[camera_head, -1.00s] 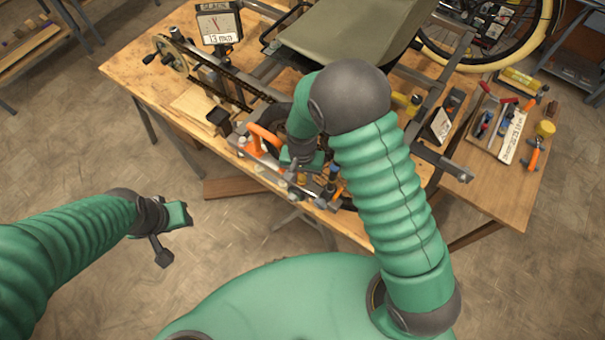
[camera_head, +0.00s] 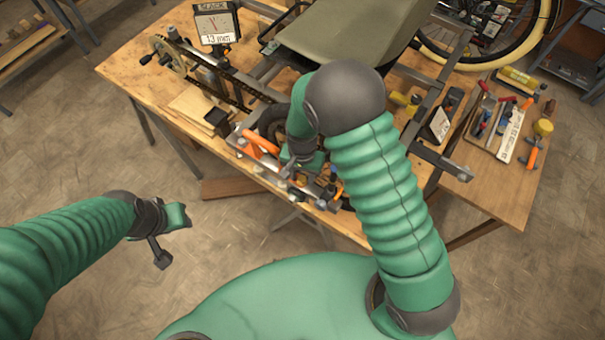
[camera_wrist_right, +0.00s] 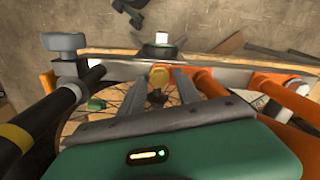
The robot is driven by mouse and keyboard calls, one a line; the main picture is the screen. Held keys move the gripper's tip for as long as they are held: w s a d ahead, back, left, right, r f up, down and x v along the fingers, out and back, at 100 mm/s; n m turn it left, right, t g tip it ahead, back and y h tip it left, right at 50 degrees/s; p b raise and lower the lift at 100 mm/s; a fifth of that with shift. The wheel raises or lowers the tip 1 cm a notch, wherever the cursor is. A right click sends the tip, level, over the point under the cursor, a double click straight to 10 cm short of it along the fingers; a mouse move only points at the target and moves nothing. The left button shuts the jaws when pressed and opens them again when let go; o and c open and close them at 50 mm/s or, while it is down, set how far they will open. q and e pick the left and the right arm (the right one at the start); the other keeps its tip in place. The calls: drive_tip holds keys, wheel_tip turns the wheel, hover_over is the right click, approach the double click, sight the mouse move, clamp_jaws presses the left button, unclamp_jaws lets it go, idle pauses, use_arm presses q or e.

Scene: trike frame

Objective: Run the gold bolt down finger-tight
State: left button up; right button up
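The gold bolt (camera_wrist_right: 159,76) shows its round head at a grey metal plate (camera_wrist_right: 215,79) in the right wrist view. My right gripper (camera_wrist_right: 159,88) has its two grey fingers spread, one on each side of the bolt head. Gaps show between the head and both fingers. I cannot tell how deep the bolt sits. In the head view my right gripper (camera_head: 301,170) is low over the frame's near end, and the bolt cannot be made out there. My left gripper (camera_head: 176,220) hangs over the floor, away from the table; its finger opening is unclear.
Orange tubes (camera_wrist_right: 213,84) and a dark tube (camera_wrist_right: 42,122) flank the gripper. A grey knob (camera_wrist_right: 64,43) stands at left. A dial sign (camera_head: 215,25) stands behind the chain. A tool tray (camera_head: 503,128) lies on the table's right side.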

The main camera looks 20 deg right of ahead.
drive_tip(key=n, duration=0.6)
drive_tip(key=shift+a, duration=0.1)
drive_tip(key=n, duration=0.5)
drive_tip(key=shift+w+f, duration=0.1)
drive_tip(key=shift+c, duration=0.6)
drive_tip(key=shift+a, duration=0.2)
drive_tip(key=c, duration=0.6)
drive_tip(key=m, duration=0.4)
drive_tip(key=shift+d+m, duration=0.3)
drive_tip(key=m, duration=0.5)
drive_tip(key=shift+s+m, duration=0.35)
drive_tip(key=shift+m, duration=0.05)
drive_tip(key=shift+s+a+r+m, duration=0.2)
drive_tip(key=shift+r+m, duration=0.05)
drive_tip(key=shift+m, duration=0.45)
drive_tip(key=o, duration=0.6)
drive_tip(key=shift+o, duration=0.6)
drive_tip(key=shift+w+d+f, duration=0.15)
drive_tip(key=shift+w+d, duration=0.05)
drive_tip(key=shift+w+d+f, duration=0.15)
drive_tip(key=shift+w+d, duration=0.05)
drive_tip(key=shift+w, duration=0.2)
drive_tip(key=shift+s, duration=0.15)
